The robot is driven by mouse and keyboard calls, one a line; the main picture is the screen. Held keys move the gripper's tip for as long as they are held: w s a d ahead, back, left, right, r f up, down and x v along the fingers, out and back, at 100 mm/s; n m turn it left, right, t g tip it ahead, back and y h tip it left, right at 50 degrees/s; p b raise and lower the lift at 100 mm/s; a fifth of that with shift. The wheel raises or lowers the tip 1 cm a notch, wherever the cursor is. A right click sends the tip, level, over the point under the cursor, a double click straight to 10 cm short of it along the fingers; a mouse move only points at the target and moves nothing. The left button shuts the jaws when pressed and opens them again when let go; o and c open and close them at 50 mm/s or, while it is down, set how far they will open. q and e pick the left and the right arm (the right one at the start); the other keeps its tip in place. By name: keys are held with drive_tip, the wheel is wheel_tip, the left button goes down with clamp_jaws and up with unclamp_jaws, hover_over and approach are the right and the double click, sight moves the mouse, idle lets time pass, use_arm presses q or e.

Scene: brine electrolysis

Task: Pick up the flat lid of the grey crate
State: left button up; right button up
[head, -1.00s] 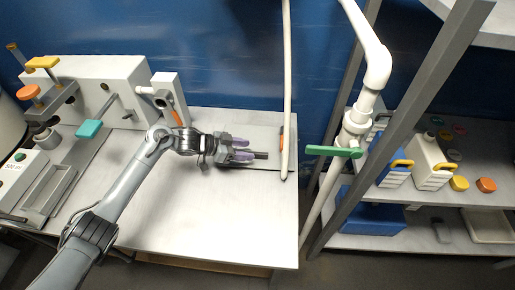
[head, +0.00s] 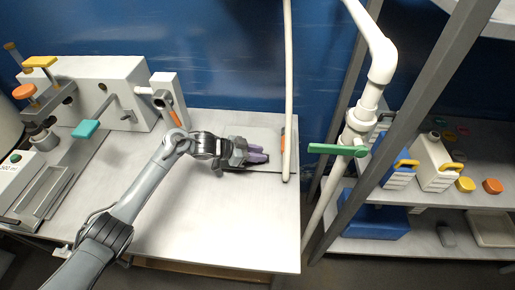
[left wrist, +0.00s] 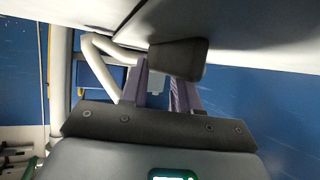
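The flat lid (head: 240,132) is a pale grey panel at the back right of the white table, near the blue wall. The crate's sides are hardly visible under it. My left gripper (head: 263,154), with purple fingers, is low over the lid and hides its dark handle in the head view. In the left wrist view the dark block-like handle (left wrist: 178,58) stands out from the grey lid surface (left wrist: 235,30), close at the fingertips and overlapping one finger. A gap shows between the fingers (left wrist: 158,85), which look open. My right gripper is not in view.
A white upright pipe (head: 287,90) stands beside the lid's right edge. A pipe valve with a green handle (head: 338,150) and a grey shelf rack are further right. A bench apparatus (head: 95,85) is at the left. The table's front (head: 220,230) is clear.

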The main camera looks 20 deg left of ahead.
use_arm(q)
clamp_jaws()
drive_tip(key=shift+r, duration=0.1)
